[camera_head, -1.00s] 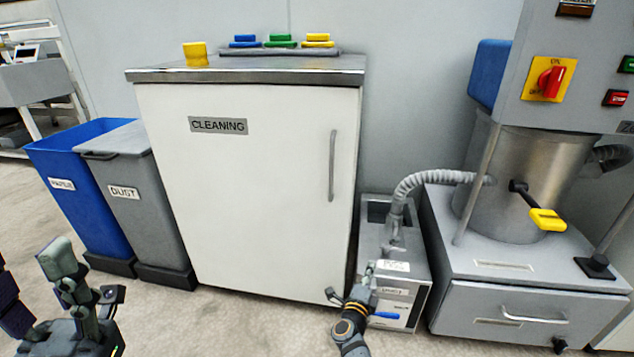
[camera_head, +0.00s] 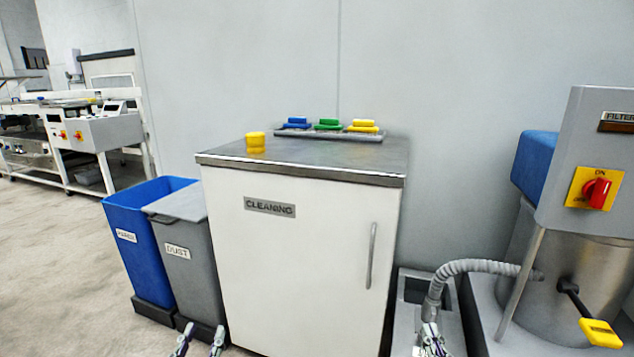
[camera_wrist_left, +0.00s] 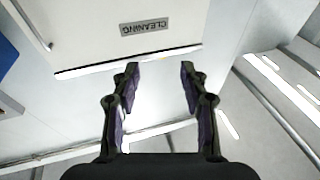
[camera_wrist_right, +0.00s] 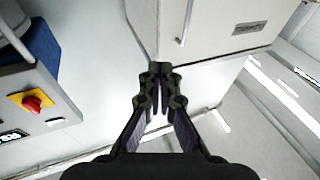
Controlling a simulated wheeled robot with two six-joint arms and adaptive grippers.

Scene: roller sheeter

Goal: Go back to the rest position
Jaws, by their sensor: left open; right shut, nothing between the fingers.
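My left gripper (camera_head: 200,341) shows at the bottom edge of the head view, in front of the grey dust bin and the cabinet. Its fingers stand apart with nothing between them, and the left wrist view shows this gap (camera_wrist_left: 160,85) too. My right gripper (camera_head: 431,340) is at the bottom edge of the head view, in front of the hose unit. In the right wrist view its fingertips (camera_wrist_right: 160,70) meet and hold nothing. Most of both arms is out of view.
A white cleaning cabinet (camera_head: 310,260) stands in the middle, with a yellow cup-like item (camera_head: 255,143) and a tray of coloured blocks (camera_head: 372,137) on top. A blue bin (camera_head: 150,260) and a dust bin (camera_head: 190,275) stand left. A filter machine (camera_head: 590,150) stands right. Floor at left is clear.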

